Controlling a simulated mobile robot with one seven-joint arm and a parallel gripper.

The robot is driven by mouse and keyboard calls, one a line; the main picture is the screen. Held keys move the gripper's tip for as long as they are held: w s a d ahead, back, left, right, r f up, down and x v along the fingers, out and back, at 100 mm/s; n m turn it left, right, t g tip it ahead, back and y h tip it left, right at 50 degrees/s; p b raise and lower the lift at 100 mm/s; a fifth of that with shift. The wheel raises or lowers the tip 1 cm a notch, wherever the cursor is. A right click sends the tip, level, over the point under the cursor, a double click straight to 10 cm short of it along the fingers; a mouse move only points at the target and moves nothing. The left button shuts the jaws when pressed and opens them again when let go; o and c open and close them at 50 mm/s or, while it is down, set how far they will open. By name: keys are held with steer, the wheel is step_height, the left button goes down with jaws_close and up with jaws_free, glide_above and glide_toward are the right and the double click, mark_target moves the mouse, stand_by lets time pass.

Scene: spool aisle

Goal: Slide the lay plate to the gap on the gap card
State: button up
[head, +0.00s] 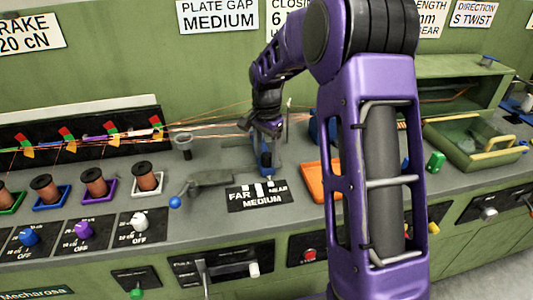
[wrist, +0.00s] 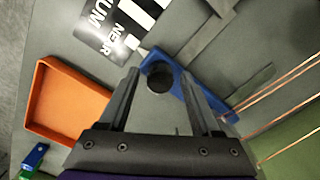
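The gap card, a white sign (head: 217,15) on the green wall, reads PLATE GAP MEDIUM. The lay plate looks like the blue slider (head: 266,165) on the grey bench, behind a black scale (head: 262,196) marked FAR, MEDIUM and NEAR. In the wrist view the blue slider (wrist: 183,88) has a dark round knob (wrist: 160,77) and a white pointer tip (wrist: 132,41) close to the word NEAR on the scale (wrist: 103,32). My gripper (wrist: 161,72) is open, its fingers on either side of the knob; contact cannot be told.
An orange tray (wrist: 39,103) lies beside the slider; it also shows in the head view (head: 314,184). Copper wires (head: 215,128) run across the bench at the back. A grey lever with a blue ball (head: 175,202) is left of the scale. Several spools stand further left.

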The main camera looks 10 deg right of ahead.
jaws_close()
stand_by(1.2)
